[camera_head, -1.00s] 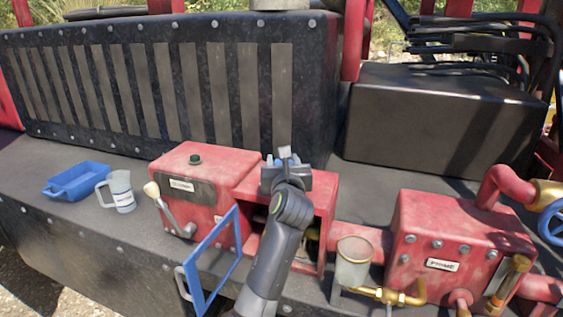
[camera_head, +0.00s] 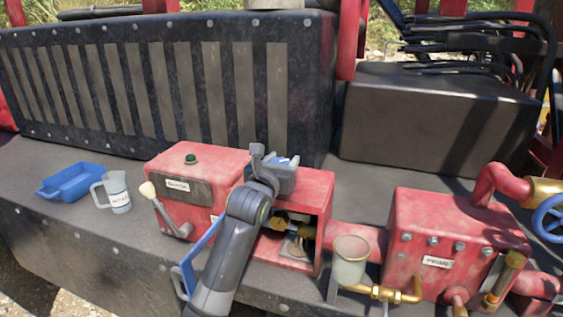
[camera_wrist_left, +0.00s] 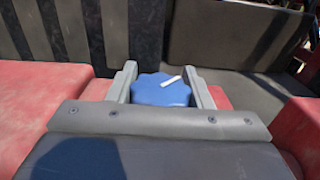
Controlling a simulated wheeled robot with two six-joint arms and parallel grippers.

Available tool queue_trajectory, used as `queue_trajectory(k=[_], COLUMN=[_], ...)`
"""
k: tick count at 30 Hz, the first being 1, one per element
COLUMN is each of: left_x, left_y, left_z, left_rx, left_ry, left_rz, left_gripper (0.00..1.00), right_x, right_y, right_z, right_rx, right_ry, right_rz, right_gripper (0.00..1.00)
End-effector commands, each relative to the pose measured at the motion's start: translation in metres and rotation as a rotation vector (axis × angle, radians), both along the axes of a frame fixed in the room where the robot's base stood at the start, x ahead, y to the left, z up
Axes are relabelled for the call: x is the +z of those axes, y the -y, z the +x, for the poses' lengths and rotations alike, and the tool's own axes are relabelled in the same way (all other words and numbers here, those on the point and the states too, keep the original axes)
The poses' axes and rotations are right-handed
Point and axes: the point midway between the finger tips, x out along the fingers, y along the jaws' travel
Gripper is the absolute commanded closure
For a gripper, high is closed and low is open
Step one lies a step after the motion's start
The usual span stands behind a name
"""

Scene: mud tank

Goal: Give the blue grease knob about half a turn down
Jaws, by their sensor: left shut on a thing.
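The blue grease knob (camera_wrist_left: 160,92) has a lobed rim and a white mark pointing to the upper right. It sits between both fingers of my left gripper (camera_wrist_left: 160,84), which is shut on it. The knob's stem is hidden. My right gripper is in neither view.
A blue-framed door (camera_head: 198,250) stands open at the box, partly behind my left arm. A lever with a white ball (camera_head: 148,190) stands to its left. A glass cup (camera_head: 350,262) and brass pipes are to the right. A blue tray (camera_head: 72,183) and measuring jug (camera_head: 116,192) stand far left.

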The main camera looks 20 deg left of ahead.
Motion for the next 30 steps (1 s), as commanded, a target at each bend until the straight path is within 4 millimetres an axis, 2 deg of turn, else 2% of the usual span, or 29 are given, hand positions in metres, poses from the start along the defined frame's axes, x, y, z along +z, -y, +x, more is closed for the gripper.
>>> queue_trajectory(k=[10, 11, 15, 25, 30], left_x=[0.000, 0.000, 0.000, -0.001, -0.003], left_y=[0.000, 0.000, 0.000, 0.000, -0.001], left_z=[0.000, 0.000, 0.000, -0.001, -0.013], left_rx=[-0.001, -0.001, -0.001, -0.001, -0.001], left_ry=[0.000, -0.001, 0.000, 0.000, 0.001], left_rz=[0.000, 0.000, 0.000, -0.001, -0.001], left_gripper=[0.77, 0.52, 0.33, 0.33, 0.33], right_x=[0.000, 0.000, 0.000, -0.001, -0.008], right_y=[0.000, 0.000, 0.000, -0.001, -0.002], right_z=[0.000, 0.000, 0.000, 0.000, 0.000], right_rx=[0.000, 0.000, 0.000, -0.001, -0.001], right_ry=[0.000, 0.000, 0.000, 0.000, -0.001], right_rz=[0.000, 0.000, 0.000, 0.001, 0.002], right_gripper=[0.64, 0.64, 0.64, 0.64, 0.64])
